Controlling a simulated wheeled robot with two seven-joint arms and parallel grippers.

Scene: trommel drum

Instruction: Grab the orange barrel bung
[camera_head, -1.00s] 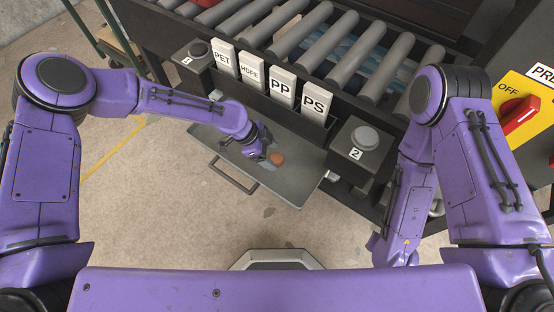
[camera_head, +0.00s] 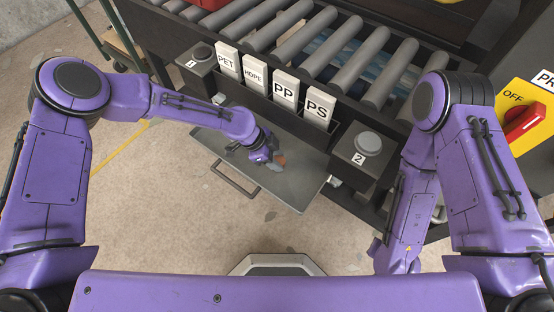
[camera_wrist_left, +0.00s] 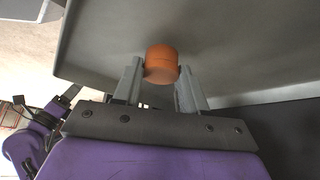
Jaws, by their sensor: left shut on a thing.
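The orange barrel bung (camera_wrist_left: 162,64) is a short orange cylinder between the two grey fingers of my left gripper (camera_wrist_left: 160,84) in the left wrist view. The gripper is shut on it, with a finger on each side. Whether the bung still touches the tray is hard to tell. My right arm hangs at the right; its gripper's fingers are not visible.
Label cards PET, HDPE, PP and PS (camera_head: 319,108) stand in a holder behind the tray. Button box 1 (camera_head: 201,54) and button box 2 (camera_head: 366,146) flank them. Rollers (camera_head: 305,45) lie beyond. A yellow panel with a red switch (camera_head: 524,120) is at right. The tray's front right is bare.

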